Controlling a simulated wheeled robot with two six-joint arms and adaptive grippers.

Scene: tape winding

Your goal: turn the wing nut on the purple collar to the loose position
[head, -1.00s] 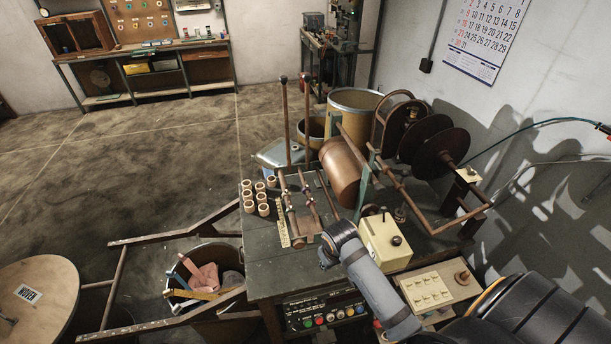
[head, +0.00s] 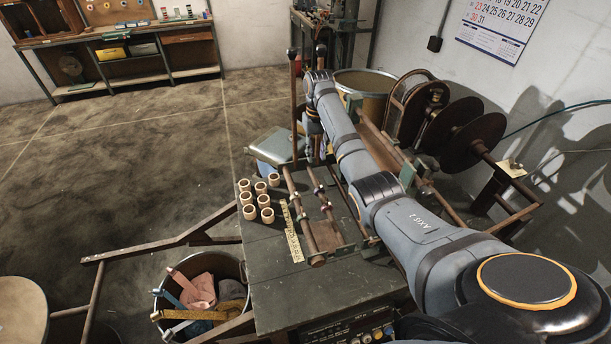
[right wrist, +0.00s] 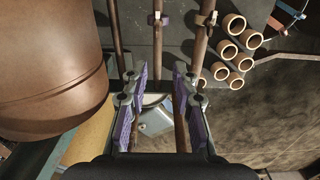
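My right arm reaches across the bench in the head view. Its gripper (head: 313,128) is at the far end of the rods, mostly hidden by the arm. In the right wrist view the gripper (right wrist: 161,72) is open, its purple-padded fingers apart with nothing clamped between them. A purple collar (right wrist: 158,18) sits on the middle rod (right wrist: 157,45), beyond the fingertips and apart from them. A second collar with a tan wing nut (right wrist: 206,19) sits on the rod to its right. The position of the purple collar's nut is too small to tell. My left gripper is not in view.
Several cardboard cores (head: 248,197) and a ruler (head: 292,232) lie on the bench (head: 330,287). Dark reels (head: 470,140) stand at the right. The bench's front left is clear.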

